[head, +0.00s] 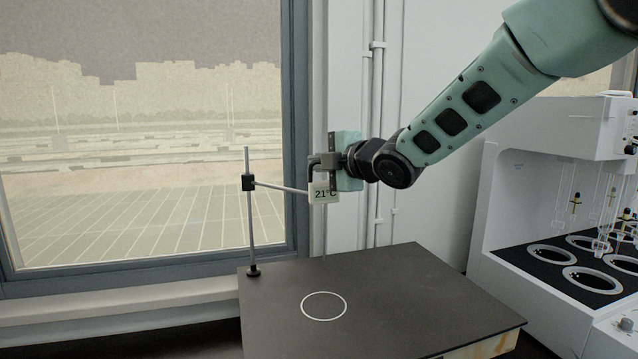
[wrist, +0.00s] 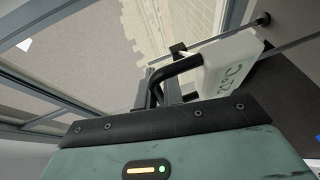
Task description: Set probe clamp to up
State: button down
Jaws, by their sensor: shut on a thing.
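The probe clamp (head: 248,183) is a black block near the top of a thin upright metal rod (head: 250,225). The display has a black handle, which shows in the wrist view (wrist: 176,71) beside the white display body (wrist: 228,66). My gripper (head: 318,164) is at the handle, just above the display, and is shut on it. The fingers are partly hidden behind the gripper body in the wrist view.
A dark bench top (head: 400,290) with a white circle (head: 324,306) lies below and is otherwise clear. A window (head: 140,150) is behind the rod. A white machine (head: 560,190) with several ringed openings stands at the right. Pipes (head: 374,110) run up the wall behind my gripper.

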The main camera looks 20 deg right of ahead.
notch_tip(320, 180, up, 5)
jog(key=shift+f+p, duration=0.1)
jog(key=shift+p, duration=0.6)
jog(key=c, duration=1.5)
grip_release()
jog(key=shift+s, duration=0.1)
jog(key=shift+s+d, duration=0.2)
jog(key=shift+s, duration=0.05)
jog(key=v, duration=1.6)
jog(key=shift+s+d+b, duration=0.15)
jog(key=shift+s+b, duration=0.15)
jog(key=shift+b, duration=0.1)
